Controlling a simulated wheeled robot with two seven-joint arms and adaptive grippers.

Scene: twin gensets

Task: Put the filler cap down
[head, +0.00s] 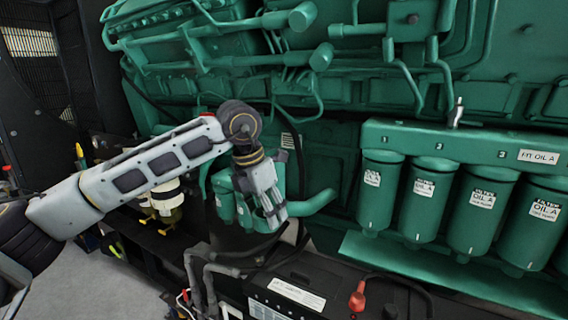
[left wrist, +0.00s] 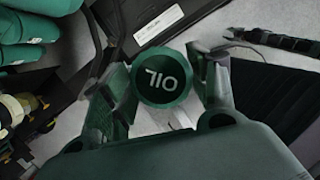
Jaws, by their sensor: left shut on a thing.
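My left gripper (head: 272,214) reaches in from the left in the head view and points down in front of the green engine. In the left wrist view my left gripper (left wrist: 165,88) is shut on the filler cap (left wrist: 163,88), a round green cap with OIL lettering that appears upside down. The cap sits between the two fingers. In the head view I cannot make the cap out at the fingertips. My right gripper is not in view.
A row of green oil filters (head: 430,200) hangs at the right under a green rail. A black battery box (head: 275,296) with a red terminal cover (head: 357,297) is below the gripper. Grey pipes (head: 205,275) stand left of it. Grey floor (head: 95,285) shows at lower left.

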